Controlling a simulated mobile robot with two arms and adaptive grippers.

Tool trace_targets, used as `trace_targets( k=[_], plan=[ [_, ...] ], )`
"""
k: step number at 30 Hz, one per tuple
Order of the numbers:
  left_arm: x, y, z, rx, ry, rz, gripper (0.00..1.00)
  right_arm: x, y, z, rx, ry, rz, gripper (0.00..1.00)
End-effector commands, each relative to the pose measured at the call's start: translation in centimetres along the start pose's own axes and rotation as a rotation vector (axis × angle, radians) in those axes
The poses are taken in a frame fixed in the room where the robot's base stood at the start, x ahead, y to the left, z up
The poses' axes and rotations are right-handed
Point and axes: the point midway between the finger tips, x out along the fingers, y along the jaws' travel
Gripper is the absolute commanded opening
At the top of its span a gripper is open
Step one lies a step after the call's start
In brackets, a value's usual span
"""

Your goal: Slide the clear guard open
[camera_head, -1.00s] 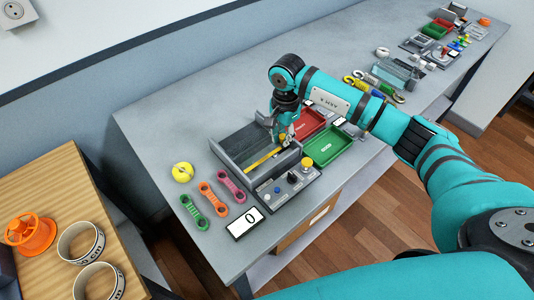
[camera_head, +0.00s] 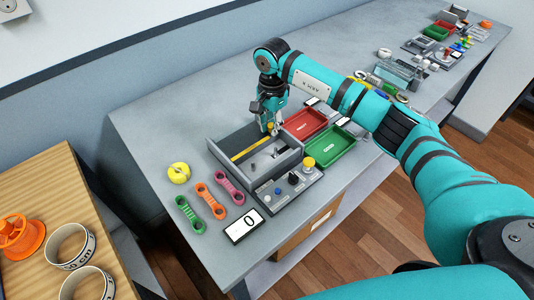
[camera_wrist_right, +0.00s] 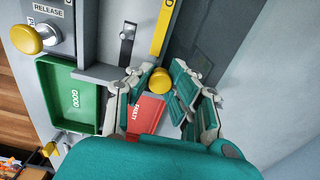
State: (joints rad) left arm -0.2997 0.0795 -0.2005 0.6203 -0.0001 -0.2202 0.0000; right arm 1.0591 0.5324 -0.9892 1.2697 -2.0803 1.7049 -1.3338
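The clear guard (camera_head: 236,140) lies over the back part of a grey open-topped box (camera_head: 282,172). The guard looks dark and see-through and has a yellow front strip (camera_head: 250,149). The strip also shows in the right wrist view (camera_wrist_right: 161,28). A yellow knob (camera_wrist_right: 160,80) is at the strip's right end. My right gripper (camera_head: 271,130) is at this knob. In the wrist view its fingers (camera_wrist_right: 160,78) stand close on both sides of the knob and look shut on it. The front of the box is uncovered and shows small metal parts. My left gripper is out of view.
A red tray (camera_head: 305,123) and a green tray (camera_head: 330,145) sit right of the box. A control panel (camera_head: 288,188) with a yellow button adjoins its front.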

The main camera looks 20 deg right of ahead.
Motion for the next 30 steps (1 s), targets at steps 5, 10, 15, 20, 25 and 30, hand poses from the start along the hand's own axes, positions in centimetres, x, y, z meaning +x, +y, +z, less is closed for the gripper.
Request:
trace_targets(
  k=[5, 10, 15, 20, 25, 30],
  plan=[
    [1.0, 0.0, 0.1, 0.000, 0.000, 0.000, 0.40, 0.6, -0.8, 0.1, 0.000, 0.000, 0.007, 0.12],
    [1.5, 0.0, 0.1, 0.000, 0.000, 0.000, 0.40, 0.5, -1.4, 0.1, 0.000, 0.000, 0.006, 0.12],
    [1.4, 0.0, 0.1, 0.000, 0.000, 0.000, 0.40, 0.4, -1.5, 0.1, -0.001, -0.001, 0.005, 0.12],
    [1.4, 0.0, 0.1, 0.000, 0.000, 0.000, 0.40, 0.3, -1.6, 0.1, -0.001, -0.001, 0.004, 0.12],
    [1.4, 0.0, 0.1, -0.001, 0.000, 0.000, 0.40, 0.3, -1.6, 0.1, -0.001, -0.001, 0.002, 0.12],
    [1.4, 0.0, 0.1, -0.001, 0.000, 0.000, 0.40, 0.2, -1.6, 0.1, 0.000, -0.001, 0.002, 0.31]
  ],
)
